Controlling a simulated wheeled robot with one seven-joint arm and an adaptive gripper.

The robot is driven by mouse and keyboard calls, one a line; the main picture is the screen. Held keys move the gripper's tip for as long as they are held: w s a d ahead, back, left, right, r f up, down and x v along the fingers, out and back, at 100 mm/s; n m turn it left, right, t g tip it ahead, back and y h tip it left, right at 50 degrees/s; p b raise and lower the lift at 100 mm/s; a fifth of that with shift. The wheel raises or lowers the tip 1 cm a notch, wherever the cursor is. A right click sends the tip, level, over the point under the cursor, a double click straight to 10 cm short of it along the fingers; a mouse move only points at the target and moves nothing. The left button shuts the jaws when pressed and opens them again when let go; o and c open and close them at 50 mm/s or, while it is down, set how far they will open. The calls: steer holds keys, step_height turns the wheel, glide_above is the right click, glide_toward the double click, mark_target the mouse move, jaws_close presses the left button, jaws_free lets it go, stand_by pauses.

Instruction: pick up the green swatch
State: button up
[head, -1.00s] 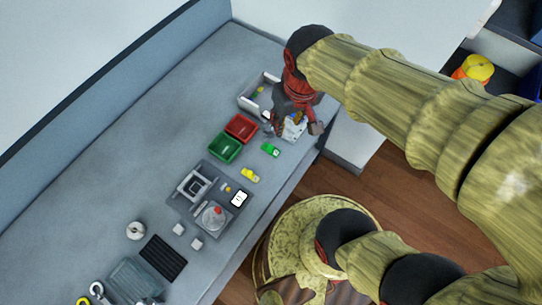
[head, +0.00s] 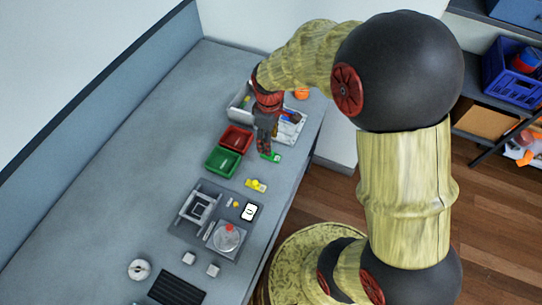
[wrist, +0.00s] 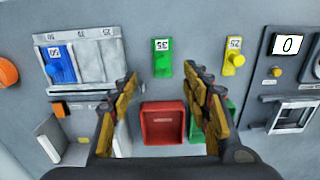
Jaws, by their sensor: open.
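The green swatch (head: 274,157) lies flat on the grey bench, to the right of the red and green trays in the head view. In the wrist view the green swatch (wrist: 161,62), with a white number label at one end, lies just beyond the fingertips and between their lines. My gripper (wrist: 165,78) is open and empty, with one finger on either side. In the head view my gripper (head: 264,150) hangs pointing down close to the swatch and hides part of it. The height gap between fingertips and swatch cannot be told.
A red tray (head: 236,138) and a green tray (head: 222,161) stand beside my gripper. A yellow swatch (head: 256,185) lies nearby. A numbered rack (wrist: 92,62) holds a blue swatch (wrist: 62,66). A scale with a display (head: 249,211) sits farther along the bench.

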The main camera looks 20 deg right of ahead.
mark_target(275, 158)
steer(key=f+b, duration=0.2)
steer(key=f, duration=0.4)
steer(key=shift+s+f, duration=0.2)
steer(key=shift+r, duration=0.1)
steer(key=shift+c, duration=1)
steer(key=shift+s, duration=0.1)
jaws_close()
